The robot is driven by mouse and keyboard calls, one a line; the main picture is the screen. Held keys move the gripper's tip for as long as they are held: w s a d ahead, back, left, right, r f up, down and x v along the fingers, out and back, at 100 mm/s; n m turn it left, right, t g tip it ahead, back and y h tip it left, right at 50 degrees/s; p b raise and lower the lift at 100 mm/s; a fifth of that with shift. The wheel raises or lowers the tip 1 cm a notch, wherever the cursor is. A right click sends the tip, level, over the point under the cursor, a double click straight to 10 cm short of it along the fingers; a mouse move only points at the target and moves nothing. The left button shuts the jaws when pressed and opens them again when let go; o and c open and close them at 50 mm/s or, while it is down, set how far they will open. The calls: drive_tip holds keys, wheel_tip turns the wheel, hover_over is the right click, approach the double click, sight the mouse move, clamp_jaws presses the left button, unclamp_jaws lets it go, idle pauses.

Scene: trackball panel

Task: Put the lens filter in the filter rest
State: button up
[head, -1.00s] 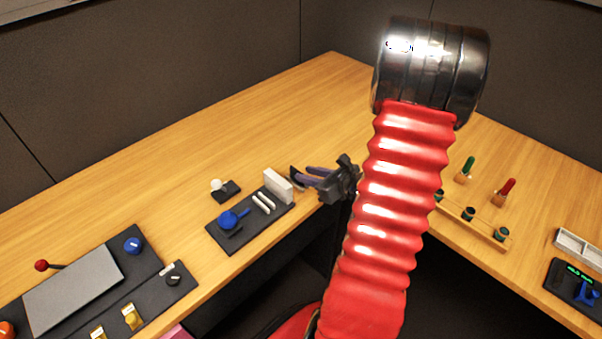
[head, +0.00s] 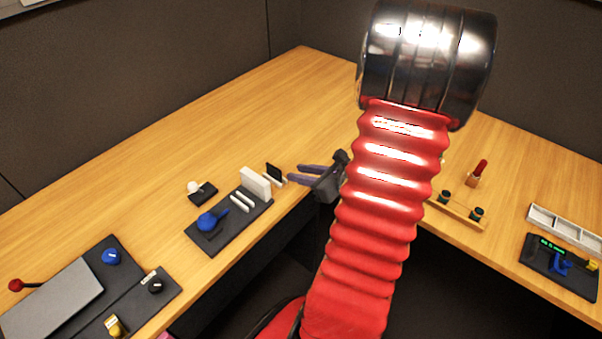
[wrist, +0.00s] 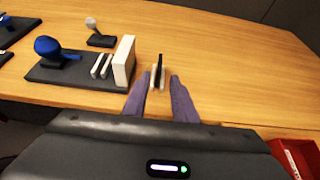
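The lens filter, seemingly the thin black plate (head: 274,171), stands upright at the desk's front edge, beside the white block. It also shows edge-on in the wrist view (wrist: 160,64). Its foot is in a small pale holder, seemingly the filter rest (head: 280,182), whose pale sides show on both sides of the plate in the wrist view (wrist: 154,82). My gripper (head: 297,173) is just right of the plate in the head view. Its two purple fingers are apart, with a gap between them, and the plate stands beyond their tips in the wrist view.
A white block (head: 255,181) stands close left of the plate on a dark panel (head: 220,236) with a blue ball (head: 207,221) and white strips. A small white-knobbed device (head: 203,190) is behind. The desk behind the plate is clear.

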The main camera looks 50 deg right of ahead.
idle(0.3)
drive_tip(key=w+a+r+n+g+y, duration=0.1)
drive_tip(key=a+r+n+g+y, duration=0.25)
drive_tip(key=a+n, duration=0.7)
drive_tip(key=w+a+r+n+g+y, duration=0.1)
drive_tip(key=a+r+n+g+y, duration=0.2)
drive_tip(key=a+n, duration=0.7)
drive_tip(key=s+a+r+n+h, duration=0.7)
drive_tip(key=a+r+n, duration=0.4)
drive_tip(key=n, duration=0.4)
drive_tip(key=shift+s+a+r+g, duration=0.15)
drive_tip(key=shift+s+a+g, duration=0.1)
drive_tip(key=shift+g, duration=0.1)
